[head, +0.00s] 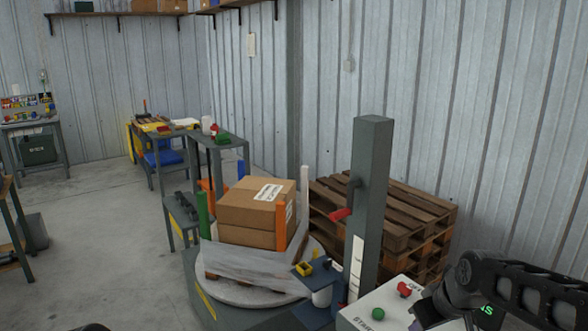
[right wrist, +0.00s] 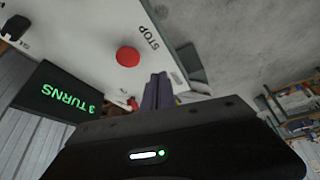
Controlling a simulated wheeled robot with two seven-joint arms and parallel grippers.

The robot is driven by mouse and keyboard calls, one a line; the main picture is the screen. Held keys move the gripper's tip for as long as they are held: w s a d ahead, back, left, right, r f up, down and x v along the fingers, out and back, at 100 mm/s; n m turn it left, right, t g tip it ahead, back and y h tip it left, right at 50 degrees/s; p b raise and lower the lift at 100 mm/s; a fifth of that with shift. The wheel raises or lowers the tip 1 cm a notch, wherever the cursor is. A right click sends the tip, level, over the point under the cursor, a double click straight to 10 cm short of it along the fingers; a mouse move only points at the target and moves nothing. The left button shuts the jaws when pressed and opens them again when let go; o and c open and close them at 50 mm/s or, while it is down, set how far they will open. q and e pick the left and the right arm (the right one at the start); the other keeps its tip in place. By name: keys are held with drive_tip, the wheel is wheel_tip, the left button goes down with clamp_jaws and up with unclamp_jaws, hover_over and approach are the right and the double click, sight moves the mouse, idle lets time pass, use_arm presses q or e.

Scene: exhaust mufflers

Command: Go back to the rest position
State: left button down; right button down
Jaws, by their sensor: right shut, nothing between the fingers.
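My right gripper (right wrist: 158,88) shows in the right wrist view with its two fingers together and nothing between them. It is near a white control panel (right wrist: 75,30) and apart from the red STOP button (right wrist: 128,57). A dark display (right wrist: 65,100) reads "3 TURNS" in green. In the head view my right arm comes in at the lower right, in front of the control box (head: 372,308); the fingertips cannot be made out there. My left gripper is not in view.
A turntable (head: 250,292) carries stacked cartons (head: 257,212) with film around the base. A grey post (head: 368,200) stands beside it, with wooden pallets (head: 420,215) behind. Workbenches (head: 175,130) stand further back. The floor at left is mostly clear.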

drive_tip(key=s+a+f+m+y, duration=0.1)
drive_tip(key=a+f, duration=0.3)
drive_tip(key=f, duration=0.4)
drive_tip(key=s+a+f+m, duration=0.2)
drive_tip(key=a+f, duration=0.2)
drive_tip(key=f, duration=0.3)
drive_tip(key=s+a+f+m+y, duration=0.1)
drive_tip(key=a+f, duration=0.3)
drive_tip(key=f, duration=0.4)
drive_tip(key=s+a+f+g, duration=0.2)
drive_tip(key=s+f, duration=0.5)
drive_tip(key=s, duration=0.4)
drive_tip(key=s+a+f+m+g, duration=0.1)
drive_tip(key=s+a+f, duration=0.3)
drive_tip(key=s+f, duration=0.4)
drive_tip(key=s+g, duration=0.1)
drive_tip(key=s, duration=0.3)
drive_tip(key=shift+s+a+m+g, duration=0.2)
drive_tip(key=shift+a+m+g, duration=0.1)
drive_tip(key=shift+a, duration=0.05)
